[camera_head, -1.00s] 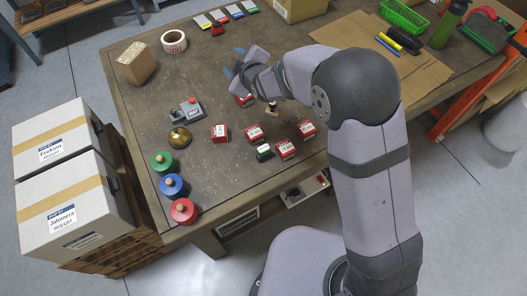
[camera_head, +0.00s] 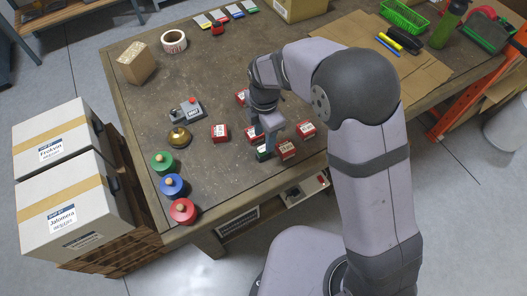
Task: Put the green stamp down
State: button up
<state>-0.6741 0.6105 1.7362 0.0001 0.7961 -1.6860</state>
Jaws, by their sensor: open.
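A small dark green block with a white label, which looks like the green stamp (camera_head: 263,155), stands on the table near its front edge. It is just left of a red labelled block (camera_head: 287,150). My gripper (camera_head: 269,149) points down right at the green block, with its jaws open. The fingers partly cover the block, and I cannot tell whether they touch it. A round green piece with a wooden knob (camera_head: 162,163) stands at the table's left edge.
Red labelled blocks (camera_head: 220,133) (camera_head: 306,129) stand close around my gripper. A grey device (camera_head: 187,110), a brass dome (camera_head: 179,138), a blue (camera_head: 172,185) and a red (camera_head: 183,210) knobbed piece stand to the left.

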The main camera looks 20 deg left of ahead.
aim_at(264, 148)
jog(key=shift+a+f+p, duration=0.1)
jog(key=shift+f+p, duration=1.4)
jog(key=shift+f, duration=2.15)
jog(key=shift+c, duration=0.7)
grip_shut()
